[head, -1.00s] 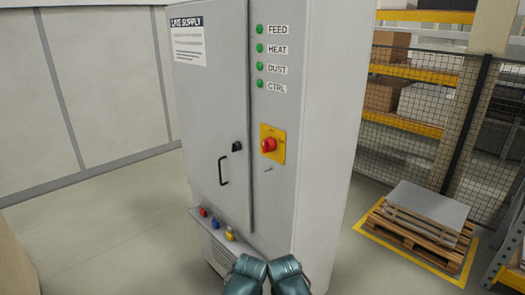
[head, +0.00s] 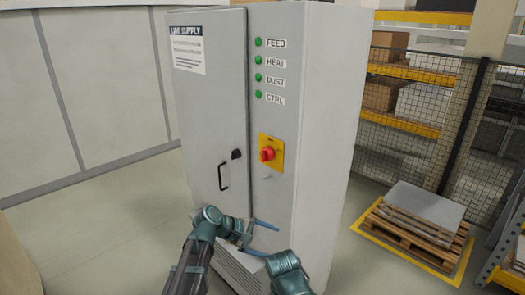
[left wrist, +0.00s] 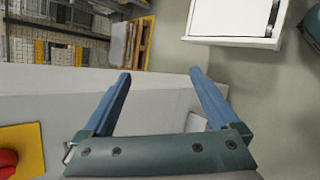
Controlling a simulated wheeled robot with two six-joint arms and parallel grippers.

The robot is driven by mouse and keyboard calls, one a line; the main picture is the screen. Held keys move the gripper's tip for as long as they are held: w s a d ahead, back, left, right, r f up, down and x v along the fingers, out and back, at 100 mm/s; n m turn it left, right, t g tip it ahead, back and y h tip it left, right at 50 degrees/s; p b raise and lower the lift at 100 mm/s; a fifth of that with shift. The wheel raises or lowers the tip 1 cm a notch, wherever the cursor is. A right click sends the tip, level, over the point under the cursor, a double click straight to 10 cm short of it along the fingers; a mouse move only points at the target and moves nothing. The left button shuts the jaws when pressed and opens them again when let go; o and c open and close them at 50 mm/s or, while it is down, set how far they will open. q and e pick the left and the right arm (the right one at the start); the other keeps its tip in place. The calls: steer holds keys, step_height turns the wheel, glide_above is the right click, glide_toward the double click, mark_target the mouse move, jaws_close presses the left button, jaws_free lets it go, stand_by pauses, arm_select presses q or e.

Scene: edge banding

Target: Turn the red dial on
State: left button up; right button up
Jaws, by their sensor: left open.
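The red dial (head: 267,154) sits on a yellow plate (head: 278,147) on the right part of the grey cabinet's front. I cannot tell its exact setting. In the left wrist view the dial (left wrist: 8,160) is cut off at the lower left edge, outside the jaws, with its yellow plate (left wrist: 30,150) beside it. My left gripper (head: 270,240) is open and empty, below the dial and apart from it. In the left wrist view its two blue fingers (left wrist: 160,75) are spread, with the cabinet's surface behind them. My right gripper is not in view; only a teal link of my right arm shows.
The cabinet (head: 318,120) has several green lamps (head: 258,60), a black door handle (head: 222,175) and a small black knob (head: 236,154). A pallet (head: 413,225) stands at right before a mesh fence (head: 400,120). The floor left of the cabinet is clear.

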arm_select(q)
steer(key=w+a+r+n+t+h+p, duration=0.25)
steer(key=w+a+r+n+t, duration=0.2)
steer(key=w+r+n, duration=0.4)
steer(key=n+t+h, duration=0.1)
steer(key=n+t, duration=0.3)
steer(key=n, duration=0.1)
glide_toward(262, 157)
steer(key=x, duration=1)
steer(key=shift+w+d, duration=0.1)
steer(key=shift+w, duration=0.1)
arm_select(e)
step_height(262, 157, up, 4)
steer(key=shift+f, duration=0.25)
arm_select(q)
steer(key=c, duration=1.4)
